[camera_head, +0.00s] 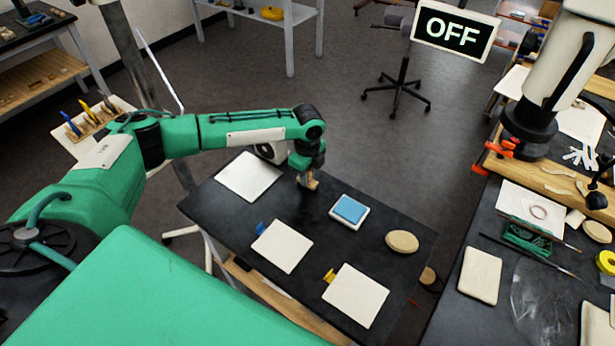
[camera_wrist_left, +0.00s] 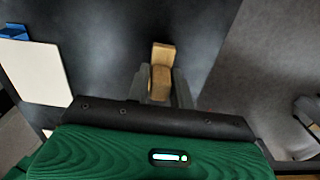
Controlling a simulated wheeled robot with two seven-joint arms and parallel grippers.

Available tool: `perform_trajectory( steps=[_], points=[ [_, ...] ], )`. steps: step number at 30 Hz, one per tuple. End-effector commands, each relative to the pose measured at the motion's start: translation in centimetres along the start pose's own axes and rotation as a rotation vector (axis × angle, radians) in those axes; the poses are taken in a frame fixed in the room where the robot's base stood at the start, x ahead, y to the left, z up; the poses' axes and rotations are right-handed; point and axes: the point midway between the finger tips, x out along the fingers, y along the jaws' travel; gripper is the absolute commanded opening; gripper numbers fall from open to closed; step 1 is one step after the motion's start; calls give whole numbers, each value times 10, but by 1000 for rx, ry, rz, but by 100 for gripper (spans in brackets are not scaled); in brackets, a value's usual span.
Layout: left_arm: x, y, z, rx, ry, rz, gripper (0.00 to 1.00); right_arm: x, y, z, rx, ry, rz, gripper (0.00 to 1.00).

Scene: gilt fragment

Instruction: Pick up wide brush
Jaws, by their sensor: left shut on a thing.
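My left gripper (camera_head: 308,178) is over the far part of the small black table and is shut on a wooden piece, which I take to be the wide brush (camera_head: 313,184). In the left wrist view, the brush's tan wooden body (camera_wrist_left: 162,56) shows between the two grey fingers (camera_wrist_left: 158,84), one on each side. Its bristles cannot be made out. I cannot tell whether the brush touches the table top or is clear of it. My right gripper is not in view.
The black table (camera_head: 305,212) carries several white cards, including one at the far left (camera_head: 249,176), a blue pad (camera_head: 349,209) and an oval tan block (camera_head: 402,241). A crowded workbench (camera_head: 450,312) stands at the right. An OFF sign (camera_head: 453,32) shows at the top.

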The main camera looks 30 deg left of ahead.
Motion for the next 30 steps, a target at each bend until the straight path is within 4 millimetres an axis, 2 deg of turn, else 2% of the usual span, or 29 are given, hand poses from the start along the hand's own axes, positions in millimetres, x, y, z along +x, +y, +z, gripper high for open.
perform_trajectory(
  steps=[5, 8, 21, 25, 30],
  points=[
    [-18, -1, 1, -1, -1, -4, 0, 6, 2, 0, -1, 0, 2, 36],
    [-37, -1, 0, 0, 0, -5, 0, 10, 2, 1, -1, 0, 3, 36],
    [-151, -1, 0, 1, 1, -6, 0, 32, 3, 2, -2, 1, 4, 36],
    [-174, -1, 0, 1, 0, -4, 0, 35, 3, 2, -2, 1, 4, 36],
    [-191, -1, 0, 0, 1, -2, 0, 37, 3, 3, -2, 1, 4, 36]
  ],
)
